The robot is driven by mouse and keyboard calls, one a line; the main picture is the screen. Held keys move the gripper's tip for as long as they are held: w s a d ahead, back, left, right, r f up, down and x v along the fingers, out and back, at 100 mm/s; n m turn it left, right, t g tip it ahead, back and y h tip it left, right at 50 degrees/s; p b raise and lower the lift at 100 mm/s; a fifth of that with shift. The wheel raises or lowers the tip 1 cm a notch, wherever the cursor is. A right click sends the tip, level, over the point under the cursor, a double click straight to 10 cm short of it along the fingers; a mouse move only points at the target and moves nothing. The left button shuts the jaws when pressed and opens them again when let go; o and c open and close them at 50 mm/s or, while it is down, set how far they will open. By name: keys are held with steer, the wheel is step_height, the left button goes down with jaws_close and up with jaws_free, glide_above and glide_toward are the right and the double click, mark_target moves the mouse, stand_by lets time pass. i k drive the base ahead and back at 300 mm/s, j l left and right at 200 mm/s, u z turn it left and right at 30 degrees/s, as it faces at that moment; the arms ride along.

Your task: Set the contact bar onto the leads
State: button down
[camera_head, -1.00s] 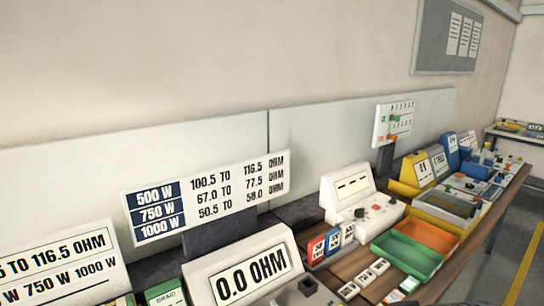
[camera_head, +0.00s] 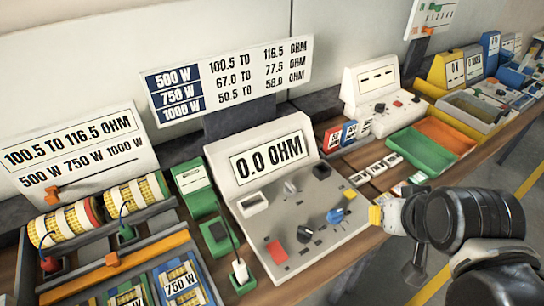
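The ohmmeter (camera_head: 290,215) reads 0.0 OHM and stands in the middle of the bench, with knobs and a red button on its sloped face. At the left, two yellow mesh rolls (camera_head: 62,226) lie in a rack with thin leads on them. A dark rod with an orange knob (camera_head: 52,193) runs above the rolls; I cannot tell whether it is the contact bar. My arm comes in from the right, and the end of my gripper (camera_head: 390,214), pale with a yellow tip, is beside the meter's right edge. Its fingers are not clear enough to tell open from shut.
A green tray (camera_head: 417,148) and an orange tray (camera_head: 447,133) lie behind my arm. An orange bar (camera_head: 100,272) crosses the rack front above several labelled slots. Green blocks with a cable (camera_head: 212,235) stand between rack and meter. A wattage sign (camera_head: 232,75) stands behind.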

mark_target(114, 266)
steer(key=u, duration=2.15)
steer(key=i+j+u, duration=0.2)
steer(key=i, duration=0.3)
steer(key=j, duration=0.1)
